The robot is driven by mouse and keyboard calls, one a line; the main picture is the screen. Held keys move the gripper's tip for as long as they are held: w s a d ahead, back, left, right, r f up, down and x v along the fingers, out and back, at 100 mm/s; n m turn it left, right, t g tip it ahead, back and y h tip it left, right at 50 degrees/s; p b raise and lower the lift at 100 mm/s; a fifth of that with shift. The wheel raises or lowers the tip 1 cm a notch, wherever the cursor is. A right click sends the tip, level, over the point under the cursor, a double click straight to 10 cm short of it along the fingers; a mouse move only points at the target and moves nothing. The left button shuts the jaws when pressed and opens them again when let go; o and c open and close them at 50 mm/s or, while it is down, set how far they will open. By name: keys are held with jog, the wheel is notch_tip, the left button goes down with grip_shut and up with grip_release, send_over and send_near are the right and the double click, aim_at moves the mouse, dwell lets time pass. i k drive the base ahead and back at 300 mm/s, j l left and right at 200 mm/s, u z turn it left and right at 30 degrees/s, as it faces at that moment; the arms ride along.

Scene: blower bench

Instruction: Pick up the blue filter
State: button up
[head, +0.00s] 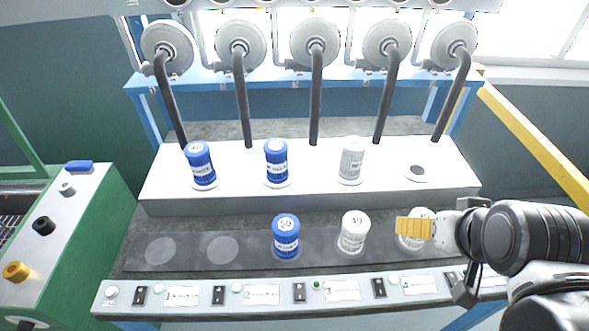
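A blue filter (286,237) with a white band stands upright in the lower row of the bench. Two more blue filters stand upright on the white upper ledge, one at the left (201,165) and one near the middle (277,163). My gripper (414,228) reaches in from the right, its yellow finger pad in front of a white filter (410,243) in the lower row. The pad hides part of that filter. Only one pad shows clearly, so I cannot tell how far the fingers are apart or whether they touch the filter. The gripper is well right of the blue filters.
White filters stand on the upper ledge (352,161) and in the lower row (354,233). Grey pipes (316,95) come down behind the ledge. A panel with switches (262,294) runs along the front. Two round spots at the lower left (222,250) are empty.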

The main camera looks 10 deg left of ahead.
aim_at(197, 153)
jog(key=k+u, duration=0.1)
jog(key=u, duration=1.3)
